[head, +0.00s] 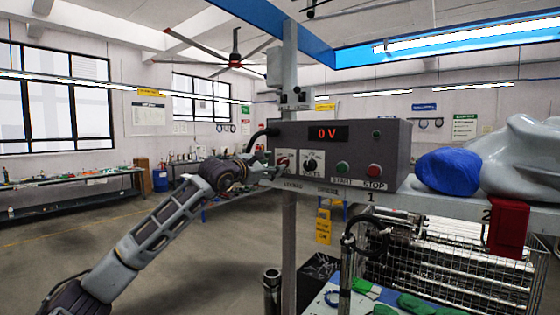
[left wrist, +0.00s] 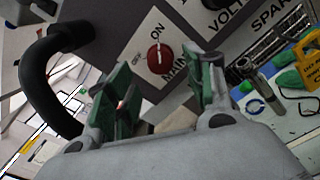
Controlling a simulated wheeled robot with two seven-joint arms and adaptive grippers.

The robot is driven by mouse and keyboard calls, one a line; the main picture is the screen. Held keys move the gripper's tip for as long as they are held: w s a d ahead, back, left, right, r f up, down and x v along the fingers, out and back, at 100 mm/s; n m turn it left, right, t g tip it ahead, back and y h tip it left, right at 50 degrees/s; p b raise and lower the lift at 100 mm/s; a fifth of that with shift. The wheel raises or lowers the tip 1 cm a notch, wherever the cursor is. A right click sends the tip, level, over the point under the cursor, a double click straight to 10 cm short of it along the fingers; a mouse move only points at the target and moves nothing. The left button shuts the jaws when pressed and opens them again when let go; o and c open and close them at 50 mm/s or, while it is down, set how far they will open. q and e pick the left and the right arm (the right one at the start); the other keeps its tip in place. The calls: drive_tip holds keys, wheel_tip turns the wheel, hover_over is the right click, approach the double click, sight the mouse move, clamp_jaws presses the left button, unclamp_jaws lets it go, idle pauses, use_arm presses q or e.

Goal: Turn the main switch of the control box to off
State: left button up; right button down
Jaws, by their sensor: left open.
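The dark grey control box (head: 355,135) stands on a grey shelf in the middle of the head view. Its display (head: 328,133) reads 0 V. The red, round main switch (left wrist: 160,56) shows on its white plate in the left wrist view, with ON printed above it and a smaller label to its left. The knob's pale line looks roughly in line with ON. My left gripper (left wrist: 163,88) is open, its green-padded fingers either side of and short of the knob, with nothing between them. In the head view the left gripper (head: 268,171) is at the box's lower left corner.
A black knob (head: 312,162), a green start button (head: 342,168) and a red stop button (head: 374,170) sit right of the switch. A thick black cable (left wrist: 45,75) curves beside the box.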

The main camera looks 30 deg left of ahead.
sight(280, 163)
use_arm(q)
drive_tip(key=shift+w+d+r+p, duration=0.1)
drive_tip(key=shift+w+p, duration=0.4)
drive_tip(key=shift+w, duration=0.65)
drive_tip(key=shift+w+d+p, duration=0.1)
drive_tip(key=shift+w+p, duration=0.4)
drive_tip(key=shift+w, duration=1.05)
drive_tip(key=c, duration=1)
